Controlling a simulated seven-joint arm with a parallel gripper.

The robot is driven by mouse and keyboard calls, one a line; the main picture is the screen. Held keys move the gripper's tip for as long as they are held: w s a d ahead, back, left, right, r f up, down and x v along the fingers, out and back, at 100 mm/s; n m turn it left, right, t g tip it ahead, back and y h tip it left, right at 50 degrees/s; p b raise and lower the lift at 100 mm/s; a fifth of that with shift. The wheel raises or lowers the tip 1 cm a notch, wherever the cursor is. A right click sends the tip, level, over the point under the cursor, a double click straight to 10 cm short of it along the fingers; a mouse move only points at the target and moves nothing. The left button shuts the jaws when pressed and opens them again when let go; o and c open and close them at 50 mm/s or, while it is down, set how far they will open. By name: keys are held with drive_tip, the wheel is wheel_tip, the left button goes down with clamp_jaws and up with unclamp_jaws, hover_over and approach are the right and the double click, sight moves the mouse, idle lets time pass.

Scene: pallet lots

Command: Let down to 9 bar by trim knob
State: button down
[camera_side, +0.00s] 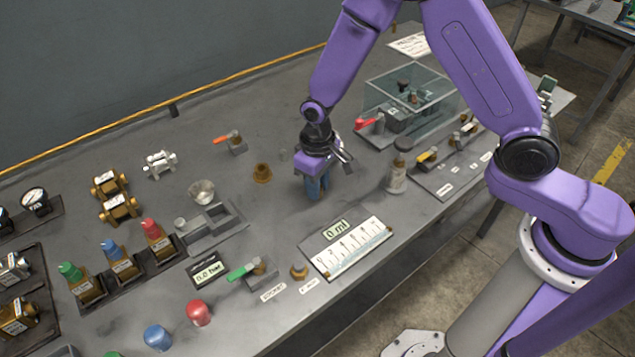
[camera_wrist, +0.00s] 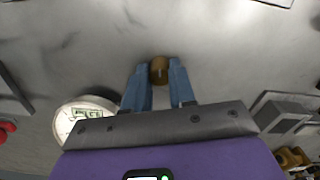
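My gripper (camera_side: 317,193) points down at the middle of the bench, its blue fingers at bench level. In the wrist view a small round brass knob (camera_wrist: 158,71) sits between the fingertips, one finger against each side with no clear gap. The side view hides this knob behind the fingers; I cannot read any marking on it. A round white-faced gauge (camera_wrist: 85,115) with a greenish display stands beside the gripper in the wrist view; its digits are too small to read. A small display (camera_side: 208,270) at the front seems to read 0.0 bar.
A scale panel (camera_side: 346,247) lies in front. A green-handled valve (camera_side: 245,271), a grey tray (camera_side: 211,228) and a clear box (camera_side: 412,92) also stand on the bench.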

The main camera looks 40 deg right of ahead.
drive_tip(key=shift+m, duration=0.9)
drive_tip(key=c, duration=0.9)
unclamp_jaws()
drive_tip(key=shift+r, duration=0.1)
wheel_tip(320, 180, up, 17)
drive_tip(key=shift+r, duration=0.15)
